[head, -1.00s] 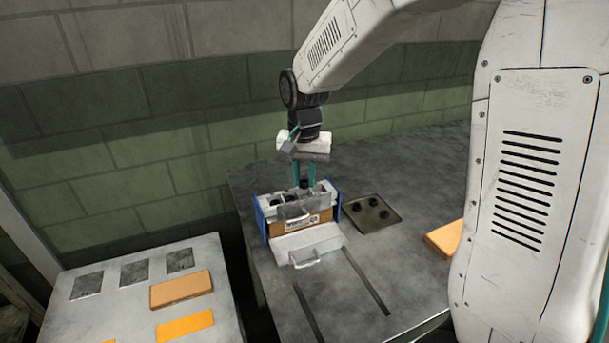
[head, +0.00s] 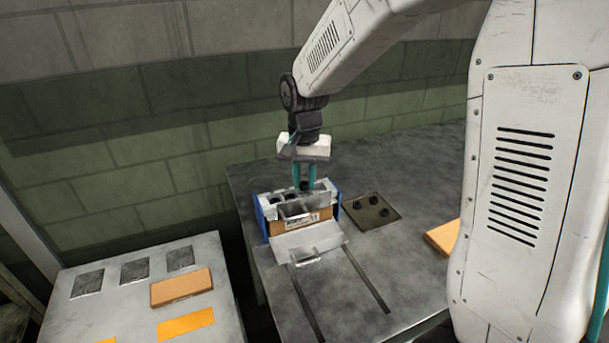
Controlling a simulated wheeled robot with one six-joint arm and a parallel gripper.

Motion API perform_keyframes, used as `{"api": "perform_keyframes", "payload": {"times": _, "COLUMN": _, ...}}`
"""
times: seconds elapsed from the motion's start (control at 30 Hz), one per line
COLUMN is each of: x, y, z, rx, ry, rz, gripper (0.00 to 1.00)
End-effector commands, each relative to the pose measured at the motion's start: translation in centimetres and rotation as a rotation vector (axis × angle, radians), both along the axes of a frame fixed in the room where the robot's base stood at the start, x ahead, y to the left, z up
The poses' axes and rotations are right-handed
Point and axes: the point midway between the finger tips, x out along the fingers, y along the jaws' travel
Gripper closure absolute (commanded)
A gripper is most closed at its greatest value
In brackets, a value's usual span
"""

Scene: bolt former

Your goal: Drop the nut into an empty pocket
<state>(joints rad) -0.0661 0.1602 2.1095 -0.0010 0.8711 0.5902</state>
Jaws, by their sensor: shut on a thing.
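My gripper (head: 304,179) has teal fingers and points down over the right part of the pocketed box. It is shut on a small dark nut (head: 304,185) that shows between the fingertips. The box (head: 268,226) has blue end plates, a brown front with a label, and a grey top with pockets (head: 283,195). Some pockets look dark; what lies in them is too small to tell. A clear or grey raised flap and the fingers partly hide the pockets on the right. I cannot tell whether the nut is above or just inside a pocket.
A dark plate (head: 371,212) with several black nuts lies right of the box. A grey drawer-like front with a handle (head: 309,257) and two slots lie before it. An orange block (head: 442,238) is at right.

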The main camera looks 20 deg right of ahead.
Motion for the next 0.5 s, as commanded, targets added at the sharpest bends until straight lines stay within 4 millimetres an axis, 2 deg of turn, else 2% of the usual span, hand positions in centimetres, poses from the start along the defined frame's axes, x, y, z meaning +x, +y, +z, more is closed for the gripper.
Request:
{"api": "perform_keyframes", "payload": {"times": 0.47, "x": -0.03, "y": -0.01, "z": -0.52, "rx": 0.000, "ry": 0.000, "rz": 0.000, "gripper": 1.00}}
{"api": "perform_keyframes", "payload": {"times": 0.5, "x": -0.03, "y": -0.01, "z": -0.52, "rx": 0.000, "ry": 0.000, "rz": 0.000, "gripper": 0.68}}
